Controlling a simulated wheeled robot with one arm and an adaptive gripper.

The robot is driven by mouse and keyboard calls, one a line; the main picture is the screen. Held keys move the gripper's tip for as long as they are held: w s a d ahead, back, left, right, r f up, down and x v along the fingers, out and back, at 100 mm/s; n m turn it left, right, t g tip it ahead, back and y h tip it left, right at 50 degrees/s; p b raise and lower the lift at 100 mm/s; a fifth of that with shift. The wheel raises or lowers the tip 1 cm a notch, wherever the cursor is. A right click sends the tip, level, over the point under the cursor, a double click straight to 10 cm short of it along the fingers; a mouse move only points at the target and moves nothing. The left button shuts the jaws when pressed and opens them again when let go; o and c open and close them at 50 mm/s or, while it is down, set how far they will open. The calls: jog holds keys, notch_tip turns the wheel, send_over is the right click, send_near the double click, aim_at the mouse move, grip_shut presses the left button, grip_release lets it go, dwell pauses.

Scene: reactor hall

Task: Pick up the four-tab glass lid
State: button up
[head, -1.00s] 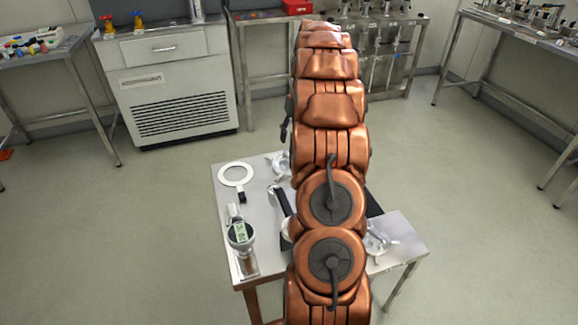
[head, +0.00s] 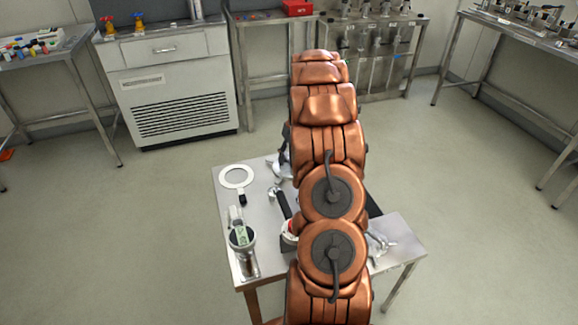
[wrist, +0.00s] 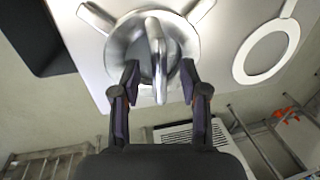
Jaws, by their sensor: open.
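The lid (wrist: 188,38) is a shiny grey, round piece with a raised upright grip (wrist: 157,55) at its centre. Two flat tabs stick out toward the top of the wrist view; any others are hidden. In the head view, part of it (head: 280,170) shows at the table's far edge, mostly behind my arm. My gripper (wrist: 160,75) is open, its two dark fingers on either side of the raised grip. Gaps show between fingers and grip. I cannot tell how far the fingertips are above the lid.
The lid lies on a steel table (head: 262,215). A white ring (head: 236,167) with a dark handle lies to its left. Another tabbed piece (head: 380,246) lies at the right. Open floor surrounds the table.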

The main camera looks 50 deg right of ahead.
grip_shut()
dwell(0.6)
